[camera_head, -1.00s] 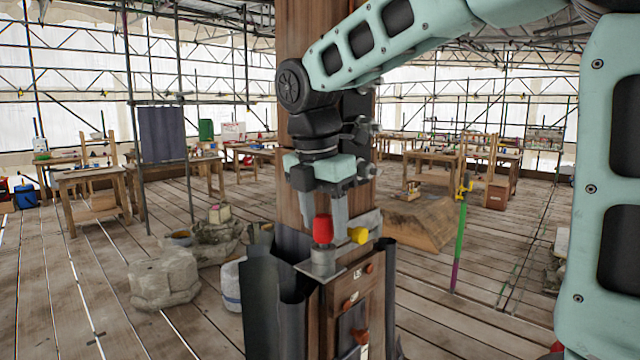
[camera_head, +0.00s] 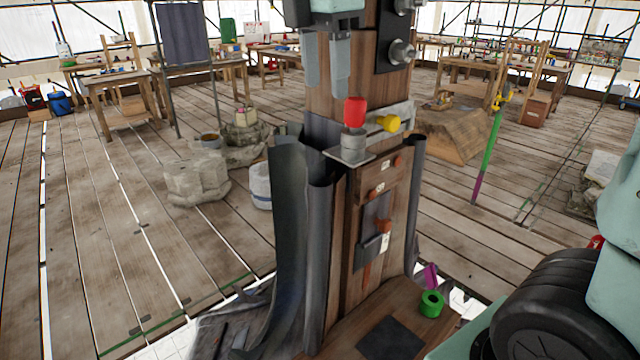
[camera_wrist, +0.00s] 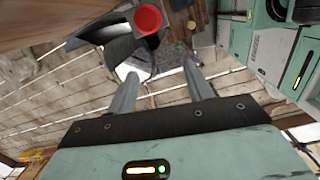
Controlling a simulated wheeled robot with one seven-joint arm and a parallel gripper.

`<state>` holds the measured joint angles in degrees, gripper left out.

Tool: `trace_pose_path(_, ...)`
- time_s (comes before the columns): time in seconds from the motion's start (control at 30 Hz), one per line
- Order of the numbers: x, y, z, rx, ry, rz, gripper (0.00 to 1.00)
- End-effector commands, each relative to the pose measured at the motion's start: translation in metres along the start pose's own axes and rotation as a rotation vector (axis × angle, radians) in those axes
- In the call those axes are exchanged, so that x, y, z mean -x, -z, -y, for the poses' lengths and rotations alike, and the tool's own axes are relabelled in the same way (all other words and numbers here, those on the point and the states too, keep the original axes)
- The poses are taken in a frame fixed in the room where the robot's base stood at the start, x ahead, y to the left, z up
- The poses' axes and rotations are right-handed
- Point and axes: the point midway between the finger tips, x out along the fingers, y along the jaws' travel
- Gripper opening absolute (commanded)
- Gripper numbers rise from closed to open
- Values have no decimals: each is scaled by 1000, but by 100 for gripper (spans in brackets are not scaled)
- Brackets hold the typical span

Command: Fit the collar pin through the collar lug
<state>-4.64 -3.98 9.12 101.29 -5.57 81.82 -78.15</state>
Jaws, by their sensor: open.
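A red-topped piece (camera_head: 355,111) stands upright in a grey round socket (camera_head: 353,142) on a small metal plate on the wooden post. A yellow-headed piece (camera_head: 383,123) lies sideways beside it, at a grey bracket (camera_head: 403,117). Which of these is the collar pin and which part is the lug I cannot tell for sure. My gripper (camera_head: 326,92) is open and empty, its fingers pointing down just left of and above the red top. In the wrist view the red top (camera_wrist: 147,18) shows beyond the spread fingers, apart from them.
The post has several small orange knobs and labels on its front, with dark sheeting (camera_head: 295,235) around it. A green ring (camera_head: 431,303) and a magenta piece (camera_head: 431,277) are at its foot. Stone blocks (camera_head: 196,178) lie left; a green-and-purple pole (camera_head: 487,150) stands right. Workbenches are behind.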

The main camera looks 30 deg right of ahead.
Motion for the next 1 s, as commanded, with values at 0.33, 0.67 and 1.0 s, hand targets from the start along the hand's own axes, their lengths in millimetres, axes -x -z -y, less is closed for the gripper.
trace_pose_path(0.33,-149,131,106,-569,62,-115,51)
trace_pose_path(0.67,-211,148,180,-924,105,-130,51)
trace_pose_path(1.0,-213,148,183,-943,106,-131,51)
